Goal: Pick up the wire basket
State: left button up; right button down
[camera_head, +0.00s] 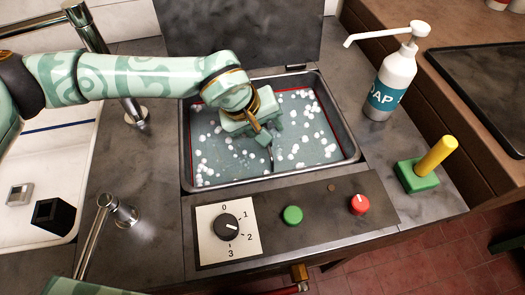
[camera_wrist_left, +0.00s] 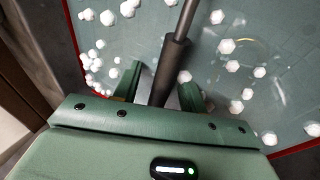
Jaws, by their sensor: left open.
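The sink-like tank (camera_head: 188,150) holds bluish liquid with many white foam beads. A thin dark rod (camera_head: 271,158) rises out of it beside my left gripper (camera_head: 264,136). In the left wrist view this rod has a thick dark grip (camera_wrist_left: 174,62), which looks like the wire basket's handle. My left gripper (camera_wrist_left: 161,90) is open, with its fingers on either side of the grip's lower end. Whether they touch it I cannot tell. The basket's mesh is not discernible under the liquid and foam. My right gripper is not in view.
A soap pump bottle (camera_head: 393,85) stands right of the tank, near a yellow peg on a green block (camera_head: 418,178). In front are a dial (camera_head: 226,227), a green button (camera_head: 292,215) and a red knob (camera_head: 359,204). Taps (camera_head: 120,214) stand at left by a white basin (camera_head: 62,150).

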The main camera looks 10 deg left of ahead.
pick_arm(q)
grip_shut()
dwell(1.3)
